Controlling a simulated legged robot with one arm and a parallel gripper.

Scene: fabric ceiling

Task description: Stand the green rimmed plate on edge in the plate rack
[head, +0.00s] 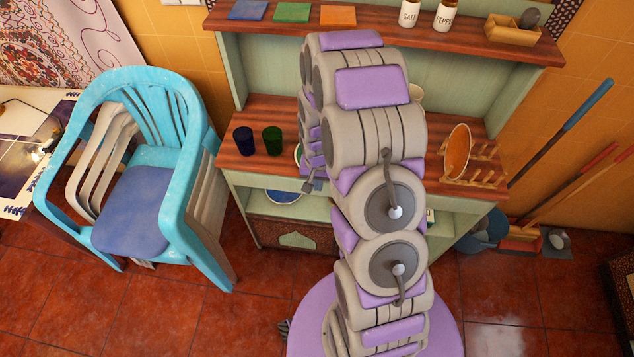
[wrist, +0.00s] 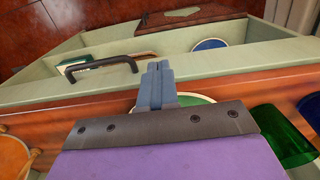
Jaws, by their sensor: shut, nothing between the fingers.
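The green rimmed plate (head: 298,154) lies on the wooden counter, mostly hidden behind my arm in the head view. In the head view my gripper (head: 311,184) shows near the counter's front edge. The wooden plate rack (head: 482,172) stands on the counter at the right, holding an orange plate (head: 458,151) on edge at its left end.
A dark blue cup (head: 243,141) and a green cup (head: 272,140) stand left of the plate; the green cup also shows in the wrist view (wrist: 282,138). A blue rimmed plate (head: 284,196) is on the shelf below. An upper shelf (head: 385,30) overhangs the counter.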

